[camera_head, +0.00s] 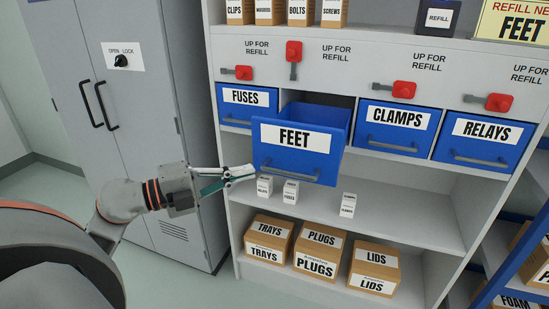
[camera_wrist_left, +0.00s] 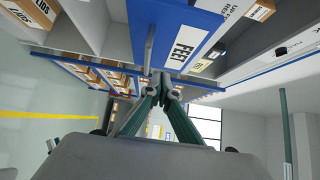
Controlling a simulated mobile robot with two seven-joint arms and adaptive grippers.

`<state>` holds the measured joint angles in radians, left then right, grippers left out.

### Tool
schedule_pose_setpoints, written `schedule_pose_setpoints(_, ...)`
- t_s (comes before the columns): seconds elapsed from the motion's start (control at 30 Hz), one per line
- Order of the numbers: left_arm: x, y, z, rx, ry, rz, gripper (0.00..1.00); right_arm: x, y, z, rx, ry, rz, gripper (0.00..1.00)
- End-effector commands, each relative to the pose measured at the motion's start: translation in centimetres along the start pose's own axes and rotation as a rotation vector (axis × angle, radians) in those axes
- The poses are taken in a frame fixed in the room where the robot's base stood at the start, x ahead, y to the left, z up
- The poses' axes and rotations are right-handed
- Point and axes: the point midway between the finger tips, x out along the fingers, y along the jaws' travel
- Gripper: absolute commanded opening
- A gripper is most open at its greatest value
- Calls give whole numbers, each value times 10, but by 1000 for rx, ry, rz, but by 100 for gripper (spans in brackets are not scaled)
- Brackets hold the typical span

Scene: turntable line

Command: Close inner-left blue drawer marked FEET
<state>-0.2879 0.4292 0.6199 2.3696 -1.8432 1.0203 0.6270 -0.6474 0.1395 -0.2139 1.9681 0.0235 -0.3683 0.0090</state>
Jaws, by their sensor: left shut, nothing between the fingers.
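The blue drawer marked FEET (camera_head: 298,150) is pulled well out of its slot in the head view, between FUSES and CLAMPS. Its front, with a white label and a grey bar handle (camera_head: 303,173), faces me. Its front also shows close up in the left wrist view (camera_wrist_left: 192,18). My left gripper (camera_head: 254,172) is shut and empty, with its fingertips at the lower left edge of the drawer front. I cannot tell whether they touch it. In the left wrist view the closed fingertips (camera_wrist_left: 160,78) lie below the drawer's handle. My right gripper is not in view.
The FUSES (camera_head: 247,109), CLAMPS (camera_head: 397,129) and RELAYS (camera_head: 484,143) drawers sit closed in the row. Red levers (camera_head: 294,50) are above them. Small white boxes (camera_head: 290,193) stand on the shelf below. A grey cabinet (camera_head: 125,75) stands at the left.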

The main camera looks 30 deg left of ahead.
Motion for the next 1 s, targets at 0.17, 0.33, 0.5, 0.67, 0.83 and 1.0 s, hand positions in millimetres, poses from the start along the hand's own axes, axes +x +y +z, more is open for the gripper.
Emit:
schedule_pose_setpoints(0.17,37,-3,0,1,2,-5,0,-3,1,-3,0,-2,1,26)
schedule_pose_setpoints(0.33,68,-2,2,2,0,-3,0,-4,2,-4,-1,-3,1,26)
schedule_pose_setpoints(0.5,83,0,20,-1,0,-1,0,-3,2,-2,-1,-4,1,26)
schedule_pose_setpoints(0.67,90,0,27,0,0,0,0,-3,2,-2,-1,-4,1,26)
schedule_pose_setpoints(0.83,91,1,28,-1,0,1,0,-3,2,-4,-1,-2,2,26)
schedule_pose_setpoints(1.0,91,1,28,-1,0,0,0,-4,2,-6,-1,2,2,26)
